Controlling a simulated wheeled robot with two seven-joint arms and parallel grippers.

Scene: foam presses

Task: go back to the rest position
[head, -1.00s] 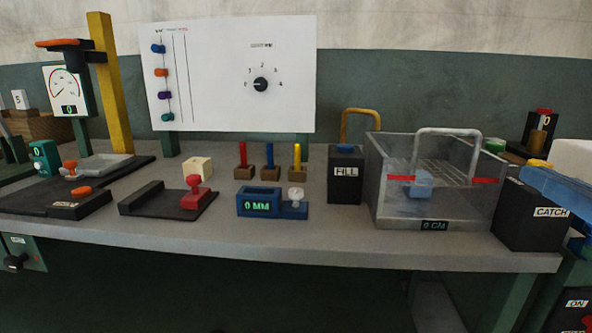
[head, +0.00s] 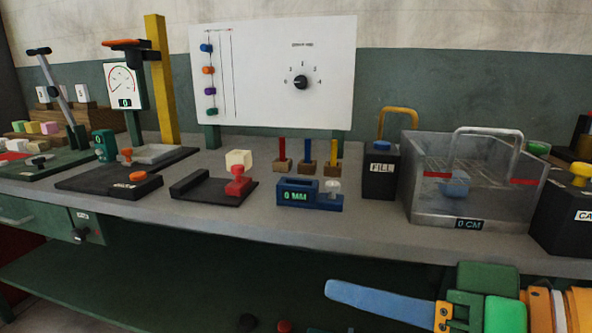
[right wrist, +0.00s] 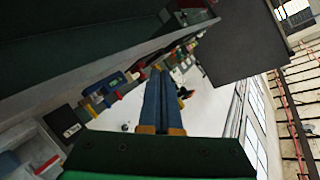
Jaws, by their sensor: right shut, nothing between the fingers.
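My right gripper (head: 335,288) comes in from the lower right of the head view, in front of the bench's front edge. Its long blue fingers are together and hold nothing. In the right wrist view the same blue fingers (right wrist: 160,100) lie side by side, with a white surface behind them. My left gripper is not in the head view.
The grey bench (head: 370,236) carries a clear tank (head: 430,198), a black FILL box (head: 381,172), a blue gauge reading 0 MM (head: 290,196) and a red clamp (head: 238,182). A white panel (head: 265,100) stands behind. A lower shelf (head: 130,285) runs beneath the bench.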

